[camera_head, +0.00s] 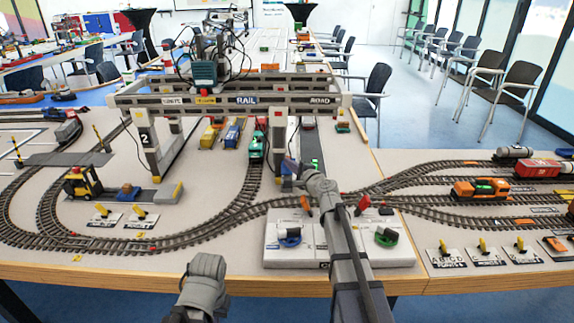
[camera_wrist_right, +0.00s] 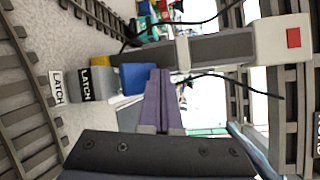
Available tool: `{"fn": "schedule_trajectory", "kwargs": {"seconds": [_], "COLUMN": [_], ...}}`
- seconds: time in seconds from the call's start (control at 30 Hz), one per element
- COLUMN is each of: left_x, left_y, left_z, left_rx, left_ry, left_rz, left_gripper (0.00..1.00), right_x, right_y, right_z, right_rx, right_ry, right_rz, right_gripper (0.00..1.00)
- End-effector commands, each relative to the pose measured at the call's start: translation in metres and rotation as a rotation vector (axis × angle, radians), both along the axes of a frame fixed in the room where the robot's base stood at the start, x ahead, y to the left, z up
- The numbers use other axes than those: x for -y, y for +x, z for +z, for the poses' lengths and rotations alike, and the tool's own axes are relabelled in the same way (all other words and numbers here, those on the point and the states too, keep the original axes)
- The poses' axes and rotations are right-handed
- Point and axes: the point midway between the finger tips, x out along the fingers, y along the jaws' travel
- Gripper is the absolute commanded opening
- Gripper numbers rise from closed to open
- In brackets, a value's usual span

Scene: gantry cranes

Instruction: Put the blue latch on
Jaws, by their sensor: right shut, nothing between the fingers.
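The blue latch (camera_wrist_right: 137,78) is a small blue block at the foot of a crane leg in the right wrist view. A black-and-white "LATCH" label (camera_wrist_right: 97,83) and a yellow part (camera_wrist_right: 98,61) sit beside it. My right gripper (camera_wrist_right: 165,78) is shut and empty, its fingers right beside the blue block; I cannot tell whether they touch. In the head view the right gripper (camera_head: 289,168) is at the crane's right front leg, and my arm and gripper hide most of the latch area. My left gripper is not in view; only a left arm link shows.
The gantry crane (camera_head: 245,101) spans the tracks, its right leg (camera_head: 278,140) close to my right gripper. A green locomotive (camera_head: 256,147) stands under it. A control panel (camera_head: 400,256) lies under my right arm. Yellow forklift (camera_head: 82,183) at left; orange engine (camera_head: 480,188) at right.

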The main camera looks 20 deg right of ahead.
Motion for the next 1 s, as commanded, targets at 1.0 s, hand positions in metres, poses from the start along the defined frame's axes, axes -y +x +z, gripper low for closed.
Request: {"fn": "schedule_trajectory", "kwargs": {"seconds": [1.0], "left_x": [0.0], "left_y": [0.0], "left_z": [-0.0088], "left_rx": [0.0], "left_ry": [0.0], "left_rz": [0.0], "left_gripper": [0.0], "right_x": [0.0025], "right_y": [0.008], "right_z": [-0.0088], "right_rx": [0.0], "right_ry": [0.0], "right_rz": [0.0], "right_gripper": [0.0]}}
